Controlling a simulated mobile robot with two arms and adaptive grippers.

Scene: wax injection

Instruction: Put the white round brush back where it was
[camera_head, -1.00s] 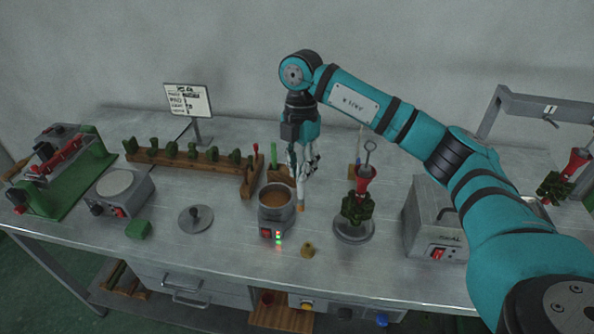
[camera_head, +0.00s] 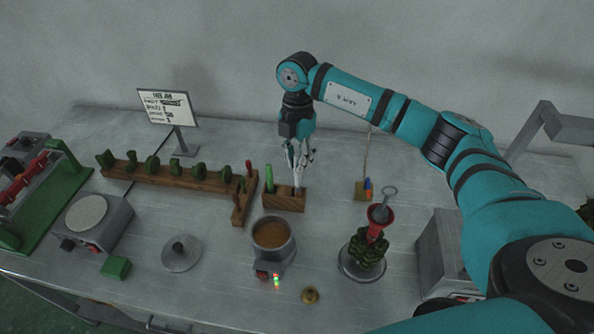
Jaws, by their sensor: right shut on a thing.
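My right gripper (camera_head: 298,164) points down over a small wooden holder (camera_head: 284,202). It is shut on the white round brush (camera_head: 298,183), whose upper part is largely hidden by the fingers. The brush is about upright at the right end of the holder, beside a green-handled tool (camera_head: 269,177) standing at the left end. The lower end of the brush is at the holder's right slot; I cannot tell how deep it sits. My left gripper is not in view.
A pot of brown wax (camera_head: 272,236) stands in front of the holder. A wooden rack with green pieces (camera_head: 180,178) lies left. A red funnel on a green form (camera_head: 370,240) stands right. A small stand with coloured tools (camera_head: 363,190) is behind it.

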